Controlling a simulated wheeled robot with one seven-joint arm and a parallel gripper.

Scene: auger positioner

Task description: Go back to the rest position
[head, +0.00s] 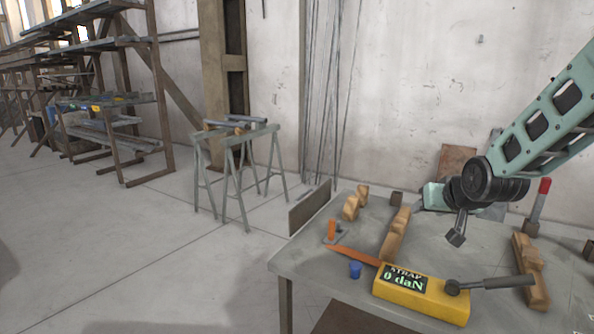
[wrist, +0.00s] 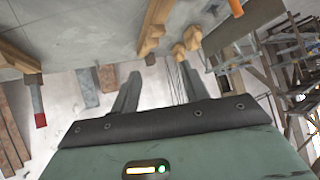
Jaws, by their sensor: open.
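My gripper (wrist: 160,78) shows in the wrist view with its two grey fingers apart and nothing between them. Its teal palm and black bar fill the lower part of that view. The fingers point toward the pale wall, and the table appears upside down at the top. In the head view my teal arm comes in from the upper right, and its dark wrist hangs above the back of the table.
Trestles (head: 238,175) and shelving (head: 110,90) stand left. The floor between is clear.

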